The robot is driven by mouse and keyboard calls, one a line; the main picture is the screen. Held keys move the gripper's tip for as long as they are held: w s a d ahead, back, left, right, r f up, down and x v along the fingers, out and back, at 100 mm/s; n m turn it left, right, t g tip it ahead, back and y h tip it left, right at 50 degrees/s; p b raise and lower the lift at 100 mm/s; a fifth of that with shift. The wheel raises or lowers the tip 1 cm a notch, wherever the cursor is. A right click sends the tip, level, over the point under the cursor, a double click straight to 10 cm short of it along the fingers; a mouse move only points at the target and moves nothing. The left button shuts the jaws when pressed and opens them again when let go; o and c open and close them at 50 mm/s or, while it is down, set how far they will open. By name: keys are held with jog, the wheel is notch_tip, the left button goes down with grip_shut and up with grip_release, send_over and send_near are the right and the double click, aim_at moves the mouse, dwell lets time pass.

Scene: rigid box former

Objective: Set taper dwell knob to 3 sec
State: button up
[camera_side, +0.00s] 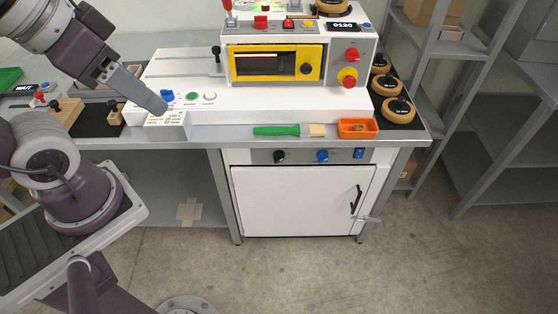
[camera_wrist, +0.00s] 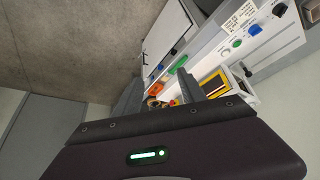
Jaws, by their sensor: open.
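I cannot read which control is the taper dwell knob. In the side view, a black knob (camera_side: 279,157) and a blue knob (camera_side: 322,156) sit on the grey panel under the bench top. Another blue knob (camera_side: 167,95) sits on the white machine base, left of a green button (camera_side: 192,96) and a white round control (camera_side: 209,96). My gripper (camera_side: 158,106) is above the base's front left corner, close to that blue knob in the picture. In the wrist view my open gripper (camera_wrist: 160,78) has empty space between its fingers. The wrist view also shows the base's blue knob (camera_wrist: 279,9).
A printed card (camera_side: 168,119) is on the base front. A green-handled tool (camera_side: 276,130), a pale block (camera_side: 317,130) and an orange bin (camera_side: 358,127) lie along the bench front. A black lever (camera_side: 216,55) stands left of the yellow-framed window (camera_side: 276,45). A red-and-yellow knob (camera_side: 347,77) is right of it.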

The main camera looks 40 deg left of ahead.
aim_at(279, 158)
jog(key=w+d+r+n+t+h, duration=0.1)
jog(key=w+d+r+t+h, duration=0.1)
jog(key=w+d+r, duration=0.45)
jog(key=w+d+r+t+h, duration=0.2)
jog(key=w+d+r, duration=0.1)
jog(key=w, duration=0.6)
jog(key=w+a+f+n+t+y, duration=0.1)
jog(key=w+f+n+t+y, duration=0.15)
jog(key=w, duration=0.35)
jog(key=w+f+n+t+y, duration=0.1)
jog(key=w+n+y, duration=0.15)
jog(key=w, duration=0.45)
jog(key=s+a+f+n+y, duration=0.2)
jog(key=a+f+n+y, duration=0.2)
jog(key=a+y, duration=0.55)
notch_tip(279, 158, down, 48)
jog(key=d+y, duration=0.1)
jog(key=x, duration=0.6)
jog(key=shift+w+a+f, duration=0.15)
jog(key=shift+w+f, duration=0.1)
jog(key=shift+w, duration=0.15)
